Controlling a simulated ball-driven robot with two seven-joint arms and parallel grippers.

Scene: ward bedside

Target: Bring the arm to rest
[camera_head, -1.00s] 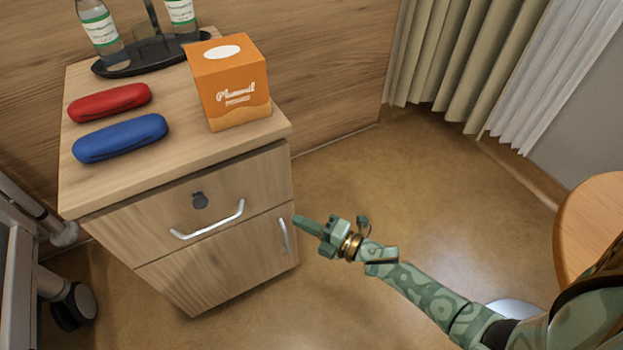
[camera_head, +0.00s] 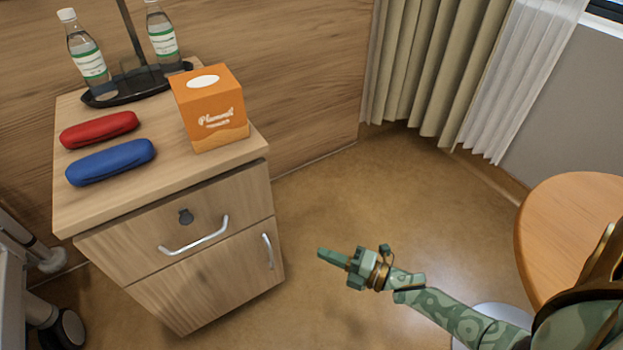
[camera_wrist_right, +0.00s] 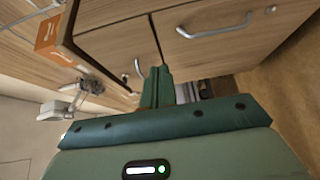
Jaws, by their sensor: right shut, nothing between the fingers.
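My right gripper (camera_head: 333,257) is shut and empty. In the head view it points left, over the floor to the right of the bedside cabinet (camera_head: 190,270), apart from it in the picture. In the right wrist view the closed fingers (camera_wrist_right: 158,86) point toward the cabinet's front, with its drawer handle (camera_wrist_right: 214,26) beyond them. My right arm comes in from the lower right of the head view. My left gripper is not in view.
On the cabinet are a red case (camera_head: 99,130), a blue case (camera_head: 110,162), an orange tissue box (camera_head: 210,108) and a dark tray (camera_head: 140,88) with two bottles. A round table (camera_head: 570,220) stands at right. A wheeled frame (camera_head: 12,290) stands at left. Open floor lies between cabinet and table.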

